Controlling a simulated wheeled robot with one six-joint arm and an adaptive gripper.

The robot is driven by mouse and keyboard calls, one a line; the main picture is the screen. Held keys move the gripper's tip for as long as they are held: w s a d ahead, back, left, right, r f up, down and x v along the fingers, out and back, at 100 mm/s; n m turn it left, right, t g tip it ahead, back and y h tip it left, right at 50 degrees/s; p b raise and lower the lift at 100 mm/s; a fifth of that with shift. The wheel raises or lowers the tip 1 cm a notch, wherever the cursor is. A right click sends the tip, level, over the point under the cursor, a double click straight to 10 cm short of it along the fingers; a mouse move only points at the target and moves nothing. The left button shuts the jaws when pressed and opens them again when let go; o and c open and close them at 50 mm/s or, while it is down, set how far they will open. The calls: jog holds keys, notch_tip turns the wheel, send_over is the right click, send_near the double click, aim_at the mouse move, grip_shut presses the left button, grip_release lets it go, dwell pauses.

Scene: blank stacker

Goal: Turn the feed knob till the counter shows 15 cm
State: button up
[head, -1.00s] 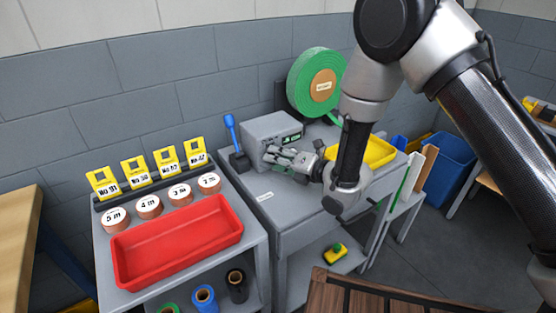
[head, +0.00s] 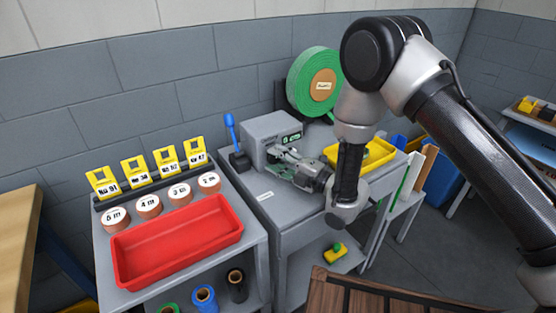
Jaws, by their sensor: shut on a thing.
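The feed machine is a grey box (head: 266,130) on the grey bench, with a small dark counter (head: 291,139) showing green digits on its front. The digits are too small to read surely. My gripper (head: 277,154) is at the machine's front, just below the counter, with its jaws shut on the feed knob. The knob itself is hidden by the jaws. A large roll of green strip (head: 308,78) stands behind the machine to the right.
A blue-handled lever (head: 231,135) stands left of the machine. A yellow tray (head: 374,153) lies to its right. A red tray (head: 178,244), labelled tape rolls (head: 149,205) and yellow number tags (head: 134,171) fill the left bench. A blue bin (head: 446,180) stands at right.

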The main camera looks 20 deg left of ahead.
jog(key=shift+m, duration=0.4)
jog(key=o, duration=1)
